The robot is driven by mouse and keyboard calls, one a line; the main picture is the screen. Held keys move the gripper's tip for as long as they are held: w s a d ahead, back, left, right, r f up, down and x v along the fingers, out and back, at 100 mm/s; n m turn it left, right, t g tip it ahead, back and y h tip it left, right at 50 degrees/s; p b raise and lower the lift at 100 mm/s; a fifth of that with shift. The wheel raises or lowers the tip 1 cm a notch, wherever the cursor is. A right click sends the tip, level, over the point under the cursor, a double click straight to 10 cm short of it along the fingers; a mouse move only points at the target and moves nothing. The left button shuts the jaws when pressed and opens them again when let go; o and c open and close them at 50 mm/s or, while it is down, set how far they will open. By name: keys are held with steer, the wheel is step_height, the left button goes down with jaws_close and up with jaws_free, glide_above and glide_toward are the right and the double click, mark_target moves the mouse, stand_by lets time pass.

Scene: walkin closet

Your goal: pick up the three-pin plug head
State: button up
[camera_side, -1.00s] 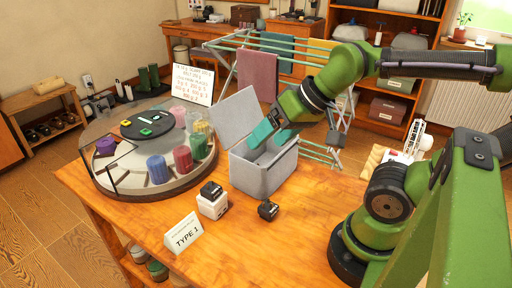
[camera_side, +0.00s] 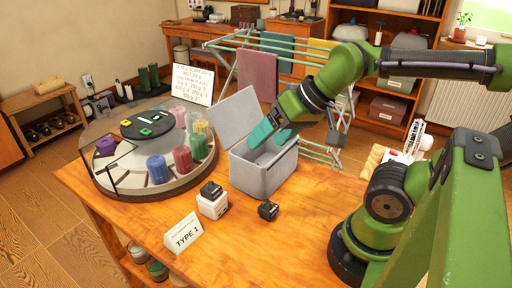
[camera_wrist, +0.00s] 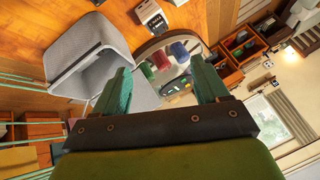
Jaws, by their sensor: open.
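Two small dark blocks that look like plug heads are on the wooden table in the side view. One dark block (camera_side: 210,189) sits on top of a white cube (camera_side: 212,206). The other dark block (camera_side: 268,210) lies directly on the table to the right. I cannot make out pins on either, so I cannot tell which is the three-pin plug head. My gripper (camera_side: 273,137) has teal fingers, open and empty, above the open grey box (camera_side: 262,178) and behind both blocks. Its fingers (camera_wrist: 161,85) stand wide apart in the wrist view, where the white cube (camera_wrist: 150,14) shows at the top.
The grey box's raised lid (camera_side: 236,116) stands close to my gripper. A round turntable (camera_side: 150,190) with coloured cylinders is at left. A "TYPE 1" sign (camera_side: 183,234) stands near the front table edge. The table (camera_side: 300,215) right of the blocks is clear. A drying rack (camera_side: 330,155) stands behind.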

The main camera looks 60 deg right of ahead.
stand_by(0.4)
steer(key=n+g+h, duration=0.2)
steer(key=n+g, duration=0.1)
steer(key=g, duration=0.4)
glide_above(268, 201)
step_height(268, 201, down, 7)
steer(key=f, duration=1.1)
steer(key=shift+s+a, duration=0.2)
steer(key=shift+a, duration=0.2)
steer(key=shift+w+d+f, duration=0.1)
steer(key=shift+d+f, duration=0.1)
steer(key=shift+f, duration=1.15)
steer(key=shift+d+f, duration=0.2)
steer(key=shift+f, duration=1.15)
steer(key=c, duration=1.1)
